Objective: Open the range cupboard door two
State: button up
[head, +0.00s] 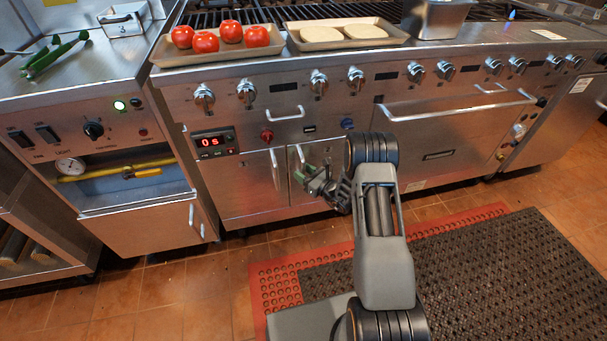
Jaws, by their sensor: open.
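The range cupboard sits low in the steel range in the head view, with two plain doors side by side. The left door (240,187) has a vertical bar handle (275,168) near its right edge. The right door (323,155) has a vertical bar handle (300,154) near its left edge and is partly hidden behind my arm. Both doors look closed. No label shows which is door two. My gripper (305,174) is open, in front of the right door and just below its handle. I cannot tell whether it touches the handle or door.
A wide oven door (460,128) with a long bar handle is to the right. Knobs line the range front above. Trays of tomatoes (205,42) and pale patties (350,32) rest on top. A red-edged black mat (490,270) covers the floor; tiles left of it are clear.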

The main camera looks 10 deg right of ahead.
jog(key=shift+w+a, duration=0.15)
jog(key=shift+w, duration=0.05)
jog(key=shift+c, duration=0.3)
grip_shut()
